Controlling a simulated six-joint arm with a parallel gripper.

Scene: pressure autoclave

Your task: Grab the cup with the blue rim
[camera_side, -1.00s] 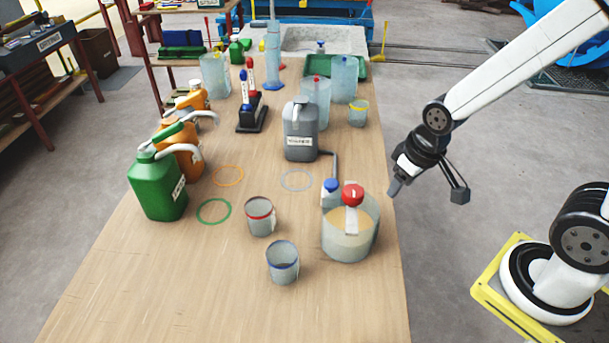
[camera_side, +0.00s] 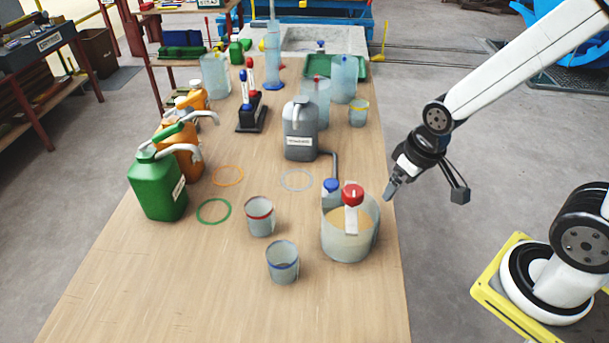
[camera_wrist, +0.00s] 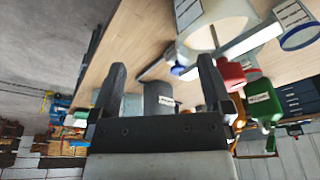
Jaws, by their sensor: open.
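The cup with the blue rim (camera_side: 283,263) stands upright on the wooden table, nearest the front in the side view. A cup with a blue rim and a label also shows at the right edge of the wrist view (camera_wrist: 297,22). A similar cup with a red rim (camera_side: 260,217) stands just behind and to the left of it. My gripper (camera_side: 390,190) hangs in the air by the table's right edge, well right of both cups and apart from them. In the wrist view its jaws (camera_wrist: 161,64) are open, with nothing between them.
A wide clear beaker (camera_side: 350,242) with pale liquid and a red-topped tool stands between my gripper and the blue-rimmed cup. A grey jug (camera_side: 301,135) stands behind. Green (camera_side: 158,190) and orange jugs line the left. The table front is free.

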